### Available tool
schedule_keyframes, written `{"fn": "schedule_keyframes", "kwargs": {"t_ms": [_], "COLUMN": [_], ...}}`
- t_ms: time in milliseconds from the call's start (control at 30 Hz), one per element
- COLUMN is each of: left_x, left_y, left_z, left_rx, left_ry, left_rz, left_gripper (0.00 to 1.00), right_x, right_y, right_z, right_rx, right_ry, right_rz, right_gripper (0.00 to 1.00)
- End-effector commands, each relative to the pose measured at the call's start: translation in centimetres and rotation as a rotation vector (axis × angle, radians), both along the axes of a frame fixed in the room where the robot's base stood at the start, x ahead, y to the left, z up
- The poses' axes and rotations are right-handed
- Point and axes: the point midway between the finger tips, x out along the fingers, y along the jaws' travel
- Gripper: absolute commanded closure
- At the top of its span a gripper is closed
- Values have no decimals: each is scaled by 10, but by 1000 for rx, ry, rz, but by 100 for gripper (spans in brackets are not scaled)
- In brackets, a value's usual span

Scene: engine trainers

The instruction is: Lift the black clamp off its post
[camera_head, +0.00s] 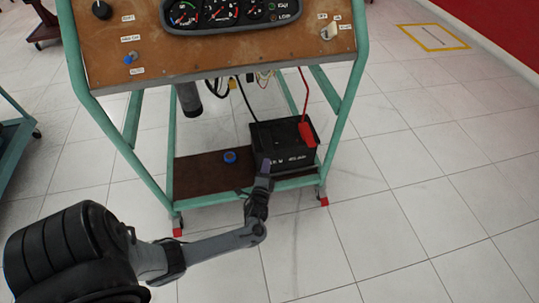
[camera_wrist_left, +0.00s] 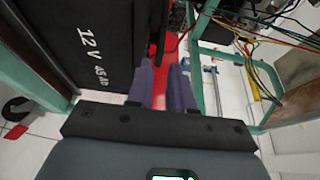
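The black battery (camera_head: 283,158) stands on the trolley's lower shelf; its lettered side (camera_wrist_left: 95,45) fills the left of the wrist view. A black cable (camera_head: 246,100) runs down to the battery's left rear top. The black clamp cannot be told apart from the dark battery there. A red clamp (camera_head: 307,133) with a red cable sits at the battery's right. My left gripper (camera_head: 265,166) is at the battery's front left. In the wrist view its purple-grey fingers (camera_wrist_left: 164,87) are apart, with red showing through the gap and no black clamp visible between them. My right gripper is out of view.
The trolley's green frame (camera_head: 344,100) surrounds the shelf, with a gauge panel (camera_head: 205,45) above. A blue cap (camera_head: 230,156) lies on the brown shelf (camera_head: 198,180) left of the battery. Loose wires (camera_wrist_left: 265,50) hang nearby. The tiled floor in front is clear.

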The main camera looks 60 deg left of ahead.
Motion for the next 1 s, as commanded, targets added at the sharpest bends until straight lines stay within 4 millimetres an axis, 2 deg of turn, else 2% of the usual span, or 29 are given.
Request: {"fn": "schedule_keyframes", "kwargs": {"t_ms": [33,100,433,600,933,1000], "left_x": [7,15,46,52,53,53], "left_y": [7,16,47,54,56,56], "left_z": [-4,-4,-3,-2,-1,-1], "left_rx": [1,2,1,-1,0,-1], "left_ry": [-1,-2,-1,1,1,1], "left_rz": [0,-1,0,0,-1,-1], "left_gripper": [79,79,79,79,79,89], "right_x": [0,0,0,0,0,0], "right_y": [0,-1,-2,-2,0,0], "right_z": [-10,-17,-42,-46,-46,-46], "right_rx": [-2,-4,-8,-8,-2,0], "right_ry": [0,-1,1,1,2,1], "right_rz": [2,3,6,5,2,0], "right_gripper": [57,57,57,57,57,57]}}
